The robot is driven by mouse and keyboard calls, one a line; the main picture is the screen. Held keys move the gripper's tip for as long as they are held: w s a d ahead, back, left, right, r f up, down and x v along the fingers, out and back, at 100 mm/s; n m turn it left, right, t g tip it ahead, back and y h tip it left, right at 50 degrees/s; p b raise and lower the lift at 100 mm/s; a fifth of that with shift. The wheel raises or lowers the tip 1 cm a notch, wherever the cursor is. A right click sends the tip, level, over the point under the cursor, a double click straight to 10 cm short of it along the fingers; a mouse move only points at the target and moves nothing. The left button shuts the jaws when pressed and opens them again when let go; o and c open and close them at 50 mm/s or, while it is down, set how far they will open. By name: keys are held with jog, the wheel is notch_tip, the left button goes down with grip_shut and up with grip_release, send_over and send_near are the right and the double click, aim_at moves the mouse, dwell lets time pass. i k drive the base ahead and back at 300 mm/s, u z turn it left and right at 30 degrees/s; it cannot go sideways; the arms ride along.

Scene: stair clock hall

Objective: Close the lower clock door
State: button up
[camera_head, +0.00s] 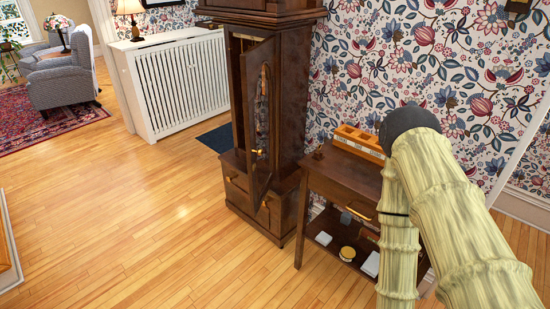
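The tall dark wooden clock (292,110) stands in the middle of the head view, its top cut off by the frame. Its lower clock door (252,172) is ajar and swung outward toward me, with a dark gap at its left side. A small brass knob (258,152) sits on the door, and a long patterned panel or inset shows in its upper part. My pale, ribbed arm fills the right side, to the right of the clock and apart from the door. My gripper is outside the frame.
A dark side table (345,184) with an orange divided box (360,141) stands right of the clock; small items lie on its lower shelf. A white radiator cover (178,85) is behind left. The wooden floor (140,215) left and in front is clear.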

aim_at(252, 61)
jog(key=z, duration=0.6)
jog(key=i, duration=0.95)
jog(key=u, duration=1.05)
